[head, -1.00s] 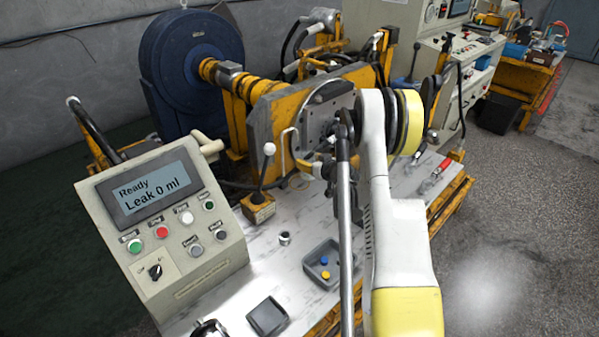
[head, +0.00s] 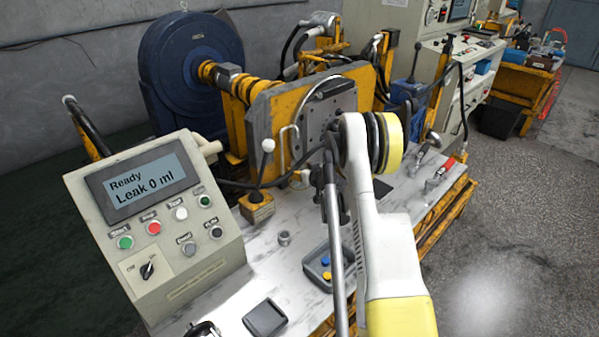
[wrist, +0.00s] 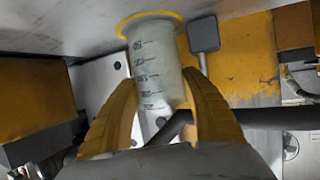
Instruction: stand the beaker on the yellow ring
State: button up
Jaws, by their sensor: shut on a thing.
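In the wrist view the clear beaker (wrist: 150,62) with dark graduation marks is between the two yellow fingers of my gripper (wrist: 158,80), which is shut on it. The yellow ring (wrist: 122,26) shows around the far end of the beaker, against the pale table surface. The beaker's end lines up with the ring and looks very close to it. I cannot tell whether they touch. In the head view my white and yellow arm hides the beaker, the ring and the gripper.
The control box (head: 150,215) reads "Ready, Leak 0 ml". A grey tray (head: 315,268) with blue and yellow pieces, a small metal cup (head: 284,238) and a dark square dish (head: 265,318) sit on the table. The motor's mounting plate (head: 320,115) stands behind my arm.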

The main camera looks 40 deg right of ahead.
jog(key=o, duration=0.9)
jog(key=shift+f, duration=0.1)
jog(key=shift+c, duration=0.2)
